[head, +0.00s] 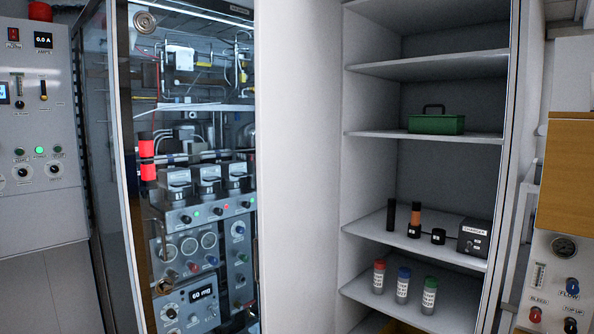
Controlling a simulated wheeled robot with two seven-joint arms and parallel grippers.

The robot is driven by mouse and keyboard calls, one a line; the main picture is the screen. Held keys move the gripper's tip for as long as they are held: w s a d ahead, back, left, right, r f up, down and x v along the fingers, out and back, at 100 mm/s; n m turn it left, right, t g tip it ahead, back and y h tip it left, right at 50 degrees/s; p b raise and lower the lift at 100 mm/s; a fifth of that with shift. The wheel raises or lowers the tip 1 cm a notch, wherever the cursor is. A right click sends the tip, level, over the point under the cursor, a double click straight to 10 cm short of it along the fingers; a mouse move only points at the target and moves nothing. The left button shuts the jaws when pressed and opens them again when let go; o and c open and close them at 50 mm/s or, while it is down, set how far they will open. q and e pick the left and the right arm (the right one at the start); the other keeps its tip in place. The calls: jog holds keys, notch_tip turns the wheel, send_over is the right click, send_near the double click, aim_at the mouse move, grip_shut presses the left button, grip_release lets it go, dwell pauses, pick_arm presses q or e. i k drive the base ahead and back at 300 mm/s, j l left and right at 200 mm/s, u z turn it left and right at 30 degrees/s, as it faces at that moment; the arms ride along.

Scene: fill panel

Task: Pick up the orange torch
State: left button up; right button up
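The orange torch (416,217) stands upright on the second-lowest visible shelf (372,222) of the open white cabinet. Its upper part is orange with a dark band, and its lower end is in or on a small black base; I cannot tell which. A slim black cylinder (391,215) stands to its left. A short black cup-like piece (438,237) stands to its right, apart from a dark box labelled "CHARGER" (473,238). Neither of my grippers is in the head view.
Bottles with red (379,276), blue (403,285) and green (430,295) caps stand on the shelf below. A green toolbox (436,122) sits on the shelf above. A glass-fronted equipment cabinet (125,180) is left, and a gauge panel (560,280) is right.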

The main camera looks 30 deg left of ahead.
aim_at(417, 205)
jog(key=i+j+z, duration=0.1)
jog(key=j+z, duration=0.15)
jog(key=j, duration=1.7)
jog(key=j+z, duration=0.25)
jog(key=j, duration=1.65)
jog(key=i+l, duration=0.1)
jog(key=l, duration=0.2)
jog(key=i+l, duration=0.25)
jog(key=l, duration=0.3)
